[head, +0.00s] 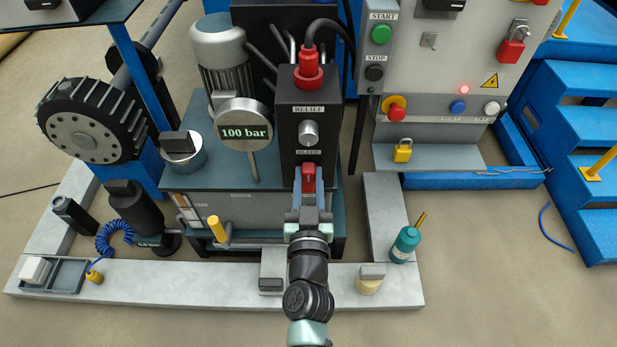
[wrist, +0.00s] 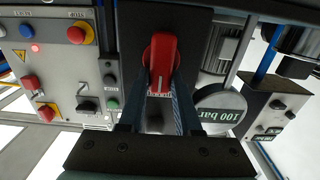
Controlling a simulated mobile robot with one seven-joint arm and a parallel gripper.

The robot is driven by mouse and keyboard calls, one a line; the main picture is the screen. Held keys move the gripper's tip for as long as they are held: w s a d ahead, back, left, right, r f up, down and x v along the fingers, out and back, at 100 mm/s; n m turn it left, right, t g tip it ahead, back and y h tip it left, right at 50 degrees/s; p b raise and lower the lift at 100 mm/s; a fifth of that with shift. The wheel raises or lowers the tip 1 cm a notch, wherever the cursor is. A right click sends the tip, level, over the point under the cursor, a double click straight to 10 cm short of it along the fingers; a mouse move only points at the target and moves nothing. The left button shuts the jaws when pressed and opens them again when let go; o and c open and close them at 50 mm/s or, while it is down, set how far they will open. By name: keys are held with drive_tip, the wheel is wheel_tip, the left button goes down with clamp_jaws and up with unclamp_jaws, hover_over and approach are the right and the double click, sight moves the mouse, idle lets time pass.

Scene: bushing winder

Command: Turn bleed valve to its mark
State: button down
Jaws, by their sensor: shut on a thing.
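The bleed valve has a red handle (head: 308,178) low on the front of a black block (head: 290,110) on the hydraulic unit. In the wrist view the red handle (wrist: 162,58) points toward my gripper and bears a short pale line near its end. My gripper (head: 309,196) reaches the handle from the front. Its two fingers (wrist: 160,95) lie on either side of the handle's end, shut on it. I cannot make out the valve's mark.
A silver knob (head: 308,133) sits above the handle, and a red plug with a black cable (head: 308,72) tops the block. A gauge reading 100 bar (head: 244,124) stands close left. A control panel (head: 440,70) is at right. A green bottle (head: 404,243) stands on the ledge.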

drive_tip(key=shift+m, duration=0.3)
drive_tip(key=m, duration=0.4)
drive_tip(key=shift+d+f+b, duration=0.2)
drive_tip(key=shift+d+b, duration=0.15)
drive_tip(key=shift+b, duration=0.05)
drive_tip(key=shift+d+f+m+b, duration=0.15)
drive_tip(key=shift+f+m+b, duration=0.1)
drive_tip(key=shift+m, duration=1.95)
drive_tip(key=shift+d+f+m+b, duration=0.2)
drive_tip(key=shift+f+m+b, duration=0.1)
drive_tip(key=shift+m, duration=1.9)
drive_tip(key=shift+d+f+m+b, duration=0.15)
drive_tip(key=shift+f+m+b, duration=0.1)
drive_tip(key=shift+m, duration=1.95)
drive_tip(key=c, duration=0.6)
unclamp_jaws()
drive_tip(key=shift+s, duration=0.1)
